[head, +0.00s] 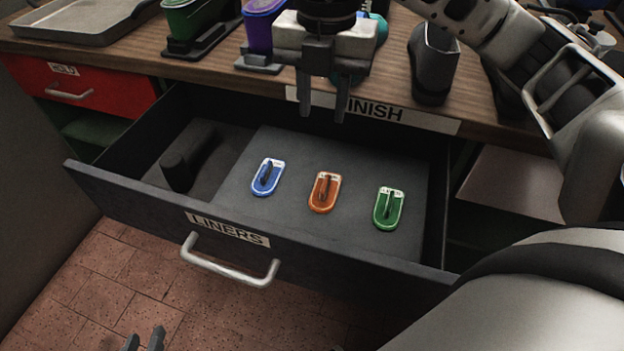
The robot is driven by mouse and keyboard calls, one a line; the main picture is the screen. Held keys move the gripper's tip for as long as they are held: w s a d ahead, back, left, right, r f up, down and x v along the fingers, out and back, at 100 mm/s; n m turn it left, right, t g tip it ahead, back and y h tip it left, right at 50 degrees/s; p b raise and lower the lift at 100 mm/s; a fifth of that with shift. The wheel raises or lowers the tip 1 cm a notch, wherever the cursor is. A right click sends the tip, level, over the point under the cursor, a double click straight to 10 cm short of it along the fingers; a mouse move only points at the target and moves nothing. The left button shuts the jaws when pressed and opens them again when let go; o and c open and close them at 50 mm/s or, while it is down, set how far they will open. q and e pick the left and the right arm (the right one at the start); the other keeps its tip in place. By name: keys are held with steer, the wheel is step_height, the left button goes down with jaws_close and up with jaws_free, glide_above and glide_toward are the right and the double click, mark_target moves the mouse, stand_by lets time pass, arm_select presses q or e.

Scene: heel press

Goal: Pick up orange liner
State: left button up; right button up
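The orange liner (324,192) lies flat in the open drawer, between the blue liner (266,177) on its left and the green liner (388,208) on its right. Each liner has a raised tab in its middle. My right gripper (321,108) is open and empty, with its fingers pointing down. In the picture it is above the orange liner, near the bench's front edge and the back of the drawer. My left gripper (144,341) shows only its fingertips at the bottom left edge. They are apart with nothing between them, away from the liners.
The drawer front (250,240) is labelled LINERS and has a handle (230,262). A dark block (188,155) lies in the drawer's left part. On the bench stand a grey tray (85,22), a green item (193,20), a purple item (258,30) and a dark boot-shaped item (432,65).

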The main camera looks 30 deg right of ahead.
glide_above(326, 182)
steer(key=f, duration=0.7)
steer(key=f+b, duration=0.1)
steer(key=f, duration=0.2)
steer(key=shift+w+f, duration=0.15)
steer(key=shift+w, duration=0.25)
steer(key=f, duration=0.4)
steer(key=shift+s+f, duration=0.1)
steer(key=shift+s, duration=0.3)
steer(key=shift+f, duration=0.5)
jaws_close()
